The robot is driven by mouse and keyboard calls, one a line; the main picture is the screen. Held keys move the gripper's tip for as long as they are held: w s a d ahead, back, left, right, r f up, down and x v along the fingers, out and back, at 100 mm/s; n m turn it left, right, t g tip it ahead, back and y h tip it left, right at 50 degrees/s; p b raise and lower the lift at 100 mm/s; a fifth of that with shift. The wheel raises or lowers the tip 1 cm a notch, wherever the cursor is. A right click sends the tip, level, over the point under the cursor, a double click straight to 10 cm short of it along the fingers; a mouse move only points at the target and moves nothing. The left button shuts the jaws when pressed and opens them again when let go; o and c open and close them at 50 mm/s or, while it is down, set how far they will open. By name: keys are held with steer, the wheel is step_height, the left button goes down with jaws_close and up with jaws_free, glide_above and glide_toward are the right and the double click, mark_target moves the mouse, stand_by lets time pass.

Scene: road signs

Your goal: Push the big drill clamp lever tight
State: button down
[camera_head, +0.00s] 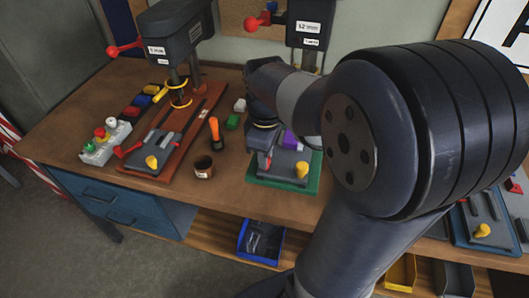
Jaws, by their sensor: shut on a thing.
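Several drill presses stand on the workbench. The left drill press (175,38) is on a red-brown base, with a grey vise (165,140), a red clamp lever (127,150) and a yellow knob. The middle drill press (309,26) is on a green base (283,184), and its lower column is hidden by my arm. Its grey vise (288,172) has a yellow knob and a red clamp lever (268,160). My gripper (265,150) points down at this vise, shut on the red clamp lever. The fingertips are small and partly hidden. I cannot tell which press is the big one.
An orange-handled tool (215,131), a brown cup (204,167) and small coloured blocks lie between the two presses. A button box (105,141) is at the left. A blue bin (260,241) is on the lower shelf.

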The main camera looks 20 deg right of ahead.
steer(key=c, duration=1.2)
jaws_free()
steer(key=shift+r, duration=0.15)
step_height(320, 180, up, 11)
steer(key=shift+f+b, duration=0.2)
steer(key=shift+b, duration=0.1)
step_height(320, 180, down, 11)
steer(key=shift+f+p, duration=0.1)
steer(key=shift+p, duration=0.2)
steer(key=shift+a+m, duration=0.1)
steer(key=shift+m, duration=0.2)
